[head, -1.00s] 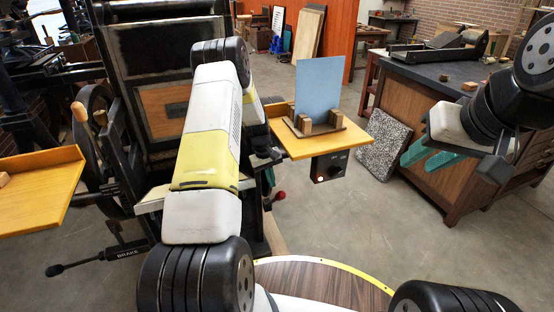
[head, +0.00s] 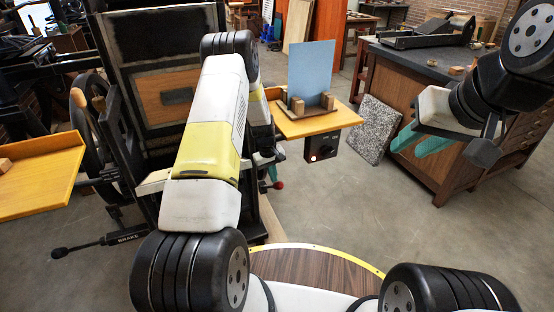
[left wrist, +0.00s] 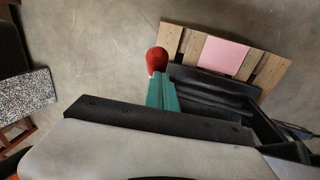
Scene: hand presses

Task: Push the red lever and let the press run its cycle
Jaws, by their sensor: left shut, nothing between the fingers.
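The red lever's round knob (head: 277,185) shows low at the right side of the black press (head: 160,60). It shows larger in the left wrist view (left wrist: 157,60). My left gripper (head: 271,173) is shut and empty, mostly hidden behind my own arm in the head view. In the left wrist view its green fingers (left wrist: 161,88) end right at the knob; whether they touch it I cannot tell. The lever's shaft is hidden. My right gripper (head: 420,142) is open and empty, raised at the right, away from the press.
A yellow side shelf (head: 345,117) holds a blue sheet (head: 311,72) in a stand. Below it hangs a black box (head: 326,144) with a small light. Another yellow tray (head: 40,185) and a brake lever (head: 95,244) are at the left. A pallet (left wrist: 262,72) lies beyond the knob.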

